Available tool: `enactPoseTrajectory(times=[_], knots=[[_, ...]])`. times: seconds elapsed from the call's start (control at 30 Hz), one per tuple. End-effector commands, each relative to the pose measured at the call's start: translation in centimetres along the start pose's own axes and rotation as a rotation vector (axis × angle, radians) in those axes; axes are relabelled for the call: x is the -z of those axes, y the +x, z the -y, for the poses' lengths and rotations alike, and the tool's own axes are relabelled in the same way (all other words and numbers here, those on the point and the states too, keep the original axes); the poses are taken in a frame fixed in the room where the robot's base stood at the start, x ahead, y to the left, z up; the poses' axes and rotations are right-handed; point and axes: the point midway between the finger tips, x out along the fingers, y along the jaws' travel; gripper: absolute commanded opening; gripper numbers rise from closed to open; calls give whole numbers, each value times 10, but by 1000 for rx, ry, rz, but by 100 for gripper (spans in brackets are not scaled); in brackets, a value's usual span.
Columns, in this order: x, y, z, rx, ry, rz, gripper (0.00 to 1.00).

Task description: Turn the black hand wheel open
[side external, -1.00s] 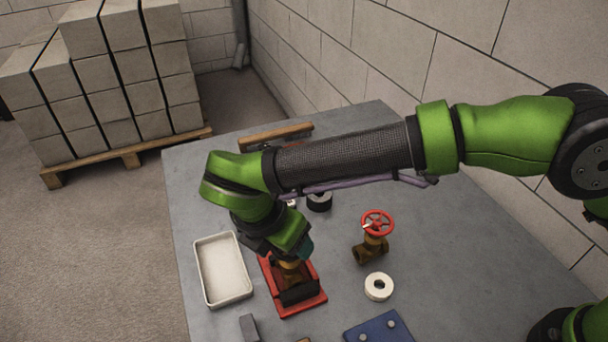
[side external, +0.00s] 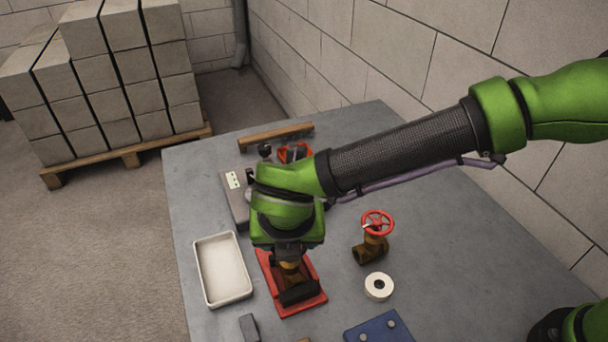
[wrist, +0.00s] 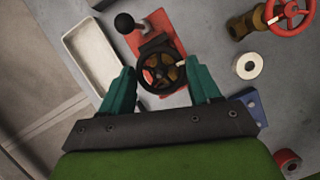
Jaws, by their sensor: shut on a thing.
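The black hand wheel (wrist: 154,84) sits on a brass valve (side external: 293,275) held in a red clamp stand (side external: 315,300). In the wrist view the wheel lies between the two teal fingers of my gripper (wrist: 162,75), which are shut on its rim from both sides. A bit of red shows through the spokes. In the side view my gripper (side external: 290,252) points down over the valve and hides the wheel.
A white tray (side external: 205,275) stands left of the stand. A brass valve with a red hand wheel (side external: 377,223) and a white roll (side external: 379,286) stand right. A blue plate (side external: 378,331) lies in front. A wooden bar (side external: 276,137) and a grey box (side external: 236,198) are behind.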

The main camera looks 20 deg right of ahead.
Motion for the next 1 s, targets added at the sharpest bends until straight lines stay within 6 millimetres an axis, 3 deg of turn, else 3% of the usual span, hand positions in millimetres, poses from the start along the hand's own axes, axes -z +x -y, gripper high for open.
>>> enactPoseTrajectory(times=[0.47,0.5,0.63,0.67,1.0], knots=[[1,1,1,-1,-15,-3,32],[1,1,1,-1,-14,-3,65],[1,1,1,-2,-14,-2,85],[1,1,1,-2,-14,-2,88],[0,-3,0,-5,-12,-1,88]])
